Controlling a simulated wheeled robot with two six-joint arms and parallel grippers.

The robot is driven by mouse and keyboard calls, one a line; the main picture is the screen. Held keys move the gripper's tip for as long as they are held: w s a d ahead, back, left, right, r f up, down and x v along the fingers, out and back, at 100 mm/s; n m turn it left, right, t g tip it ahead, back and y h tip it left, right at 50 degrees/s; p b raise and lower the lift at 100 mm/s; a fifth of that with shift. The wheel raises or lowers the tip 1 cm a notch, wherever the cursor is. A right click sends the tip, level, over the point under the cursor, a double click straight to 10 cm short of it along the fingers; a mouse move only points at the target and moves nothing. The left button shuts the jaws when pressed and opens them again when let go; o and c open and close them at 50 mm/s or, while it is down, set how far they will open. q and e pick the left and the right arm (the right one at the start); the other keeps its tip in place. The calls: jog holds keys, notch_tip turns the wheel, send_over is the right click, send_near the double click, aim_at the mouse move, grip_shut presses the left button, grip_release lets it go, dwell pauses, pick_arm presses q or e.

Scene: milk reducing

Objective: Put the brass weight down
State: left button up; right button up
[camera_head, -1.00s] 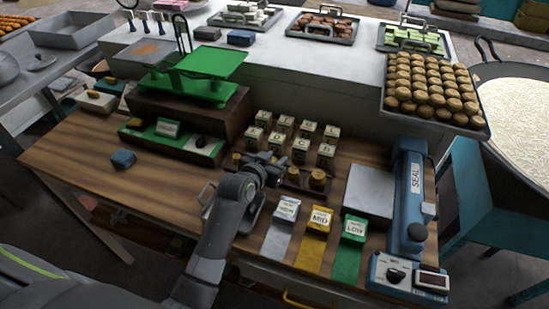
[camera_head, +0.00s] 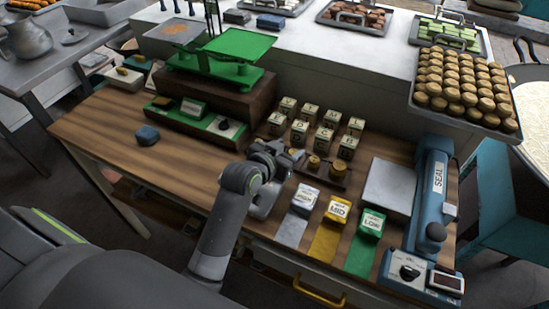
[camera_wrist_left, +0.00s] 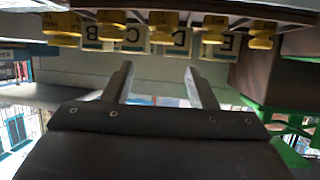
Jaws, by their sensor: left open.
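Brass weights stand in a row on a dark wooden rack (camera_head: 331,182) on the bench. Two show in the head view, a larger brass weight (camera_head: 338,169) and a smaller brass weight (camera_head: 313,162). My left gripper (camera_head: 287,156) is at the rack's left part and hides the rest of it. In the left wrist view, which looks upside down, several brass weights (camera_wrist_left: 213,28) hang along the top edge. The left gripper's fingers (camera_wrist_left: 158,78) are apart with nothing between them, and no weight touches them there. My right gripper is not in view.
A green balance scale (camera_head: 238,46) stands on a wooden box behind. Lettered cubes (camera_head: 326,136) stand behind the rack. Silver, yellow and green label blocks (camera_head: 336,209) are in front right, beside a blue sealer (camera_head: 432,190).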

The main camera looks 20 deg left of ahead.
pick_arm(q)
jog(key=v, duration=0.6)
jog(key=shift+s+r+b, duration=0.2)
jog(key=shift+s+b, duration=0.1)
jog(key=shift+s, duration=0.05)
